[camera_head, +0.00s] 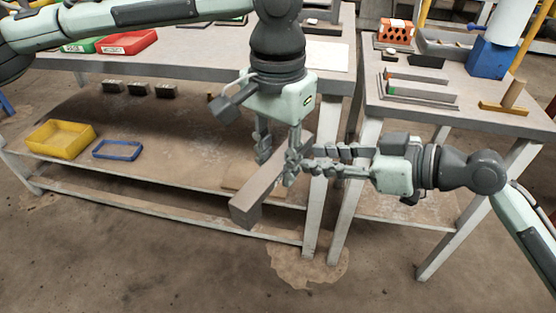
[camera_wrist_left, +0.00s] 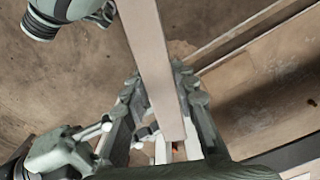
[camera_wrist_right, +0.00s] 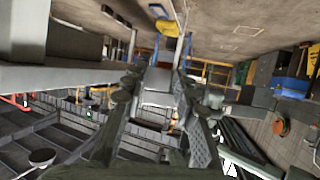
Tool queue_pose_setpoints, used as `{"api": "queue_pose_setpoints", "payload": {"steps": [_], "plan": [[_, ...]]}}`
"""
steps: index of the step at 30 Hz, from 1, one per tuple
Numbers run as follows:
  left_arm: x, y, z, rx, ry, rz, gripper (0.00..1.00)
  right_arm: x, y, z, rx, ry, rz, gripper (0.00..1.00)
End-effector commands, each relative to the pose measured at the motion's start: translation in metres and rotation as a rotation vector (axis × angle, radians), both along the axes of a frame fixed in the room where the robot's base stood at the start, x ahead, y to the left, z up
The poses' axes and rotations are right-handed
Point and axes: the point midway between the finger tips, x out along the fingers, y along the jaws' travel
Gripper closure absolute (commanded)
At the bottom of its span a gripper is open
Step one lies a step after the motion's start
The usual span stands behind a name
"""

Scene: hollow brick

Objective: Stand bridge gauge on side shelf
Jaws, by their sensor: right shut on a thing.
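A long grey bar, which I take to be the bridge gauge (camera_head: 260,195), hangs slanted in the air in front of the benches. My right gripper (camera_head: 300,164) reaches in from the right and is shut on it near its upper part. My left gripper (camera_head: 277,160) points down beside it, its fingers apart. In the left wrist view the bar (camera_wrist_left: 155,65) runs between the left fingers (camera_wrist_left: 158,92), with small gaps seeming to show at its sides. In the right wrist view the fingers (camera_wrist_right: 163,105) partly hide what they hold. The side bench (camera_head: 455,115), perhaps the side shelf, stands at right.
The main bench's lower shelf (camera_head: 190,185) holds a yellow bin (camera_head: 60,139), a blue tray (camera_head: 117,150) and small dark blocks. The side bench carries an orange hollow brick (camera_head: 396,31), grey channels and a wooden piece (camera_head: 512,95). Open floor lies in front.

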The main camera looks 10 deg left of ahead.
Motion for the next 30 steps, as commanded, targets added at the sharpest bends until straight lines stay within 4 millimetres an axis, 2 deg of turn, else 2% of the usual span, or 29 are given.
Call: {"api": "queue_pose_setpoints", "payload": {"steps": [1,4,8,9,14,24,30], "plan": [[0.0,-0.001,0.0,-0.003,0.0,-0.002,0.88,0.0,0.0,0.001,0.004,-0.002,0.0,1.0],[-0.001,-0.001,0.0,-0.003,0.0,-0.003,1.0,0.0,0.0,0.001,0.004,-0.002,0.0,1.0],[-0.001,-0.002,0.001,-0.004,0.001,-0.003,1.0,0.0,0.001,0.001,0.004,-0.002,0.0,1.0],[-0.001,-0.002,0.001,-0.004,0.0,-0.004,1.0,0.0,0.001,0.001,0.004,-0.002,0.0,0.68],[0.0,-0.002,0.001,-0.004,0.0,-0.003,1.0,0.0,0.0,0.001,0.003,-0.001,0.0,0.48],[0.0,-0.001,0.001,-0.004,0.0,-0.002,1.0,-0.001,-0.002,0.001,0.0,0.0,-0.001,0.48],[0.0,-0.001,0.001,-0.003,-0.001,-0.002,1.0,-0.01,-0.025,0.01,-0.005,-0.001,-0.002,0.48]]}}
